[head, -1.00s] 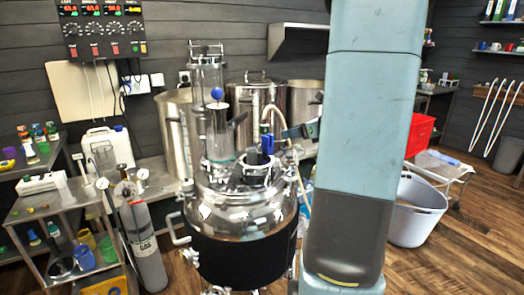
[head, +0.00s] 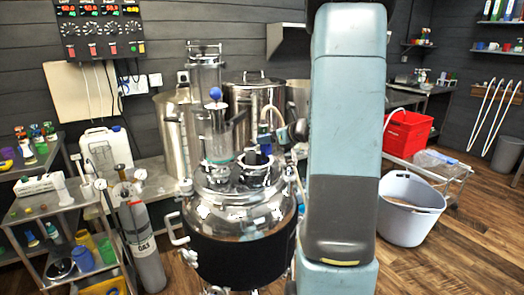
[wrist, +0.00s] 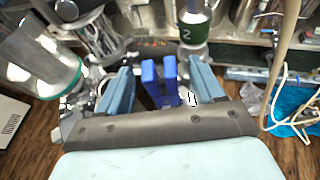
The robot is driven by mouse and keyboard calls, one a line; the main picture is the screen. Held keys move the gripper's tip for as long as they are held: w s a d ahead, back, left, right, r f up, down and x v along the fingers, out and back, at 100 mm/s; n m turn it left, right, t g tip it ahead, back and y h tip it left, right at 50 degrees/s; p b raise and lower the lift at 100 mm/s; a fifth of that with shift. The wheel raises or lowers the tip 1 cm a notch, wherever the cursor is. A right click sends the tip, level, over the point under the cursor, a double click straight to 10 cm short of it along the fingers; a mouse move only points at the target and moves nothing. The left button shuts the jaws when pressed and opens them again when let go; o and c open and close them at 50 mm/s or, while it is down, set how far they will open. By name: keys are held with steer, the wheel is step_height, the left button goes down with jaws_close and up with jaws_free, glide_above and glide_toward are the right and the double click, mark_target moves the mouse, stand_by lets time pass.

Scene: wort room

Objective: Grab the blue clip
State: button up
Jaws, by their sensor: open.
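The blue clip (wrist: 160,82) shows in the wrist view between the two light blue fingers of my gripper (wrist: 160,86). The fingers are open, with a gap on each side of the clip. I cannot tell from this view how deep the clip lies between them.
A glass cylinder (head: 218,137) with a blue ball on top stands on the vessel lid beside the port. Steel pots (head: 253,93) stand behind. A grey gas bottle (head: 144,240) is at left. A red crate (head: 407,134) and a grey tub (head: 411,212) are at right.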

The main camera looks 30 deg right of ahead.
steer(key=shift+x, duration=0.95)
steer(key=shift+c, duration=0.4)
steer(key=c, duration=1)
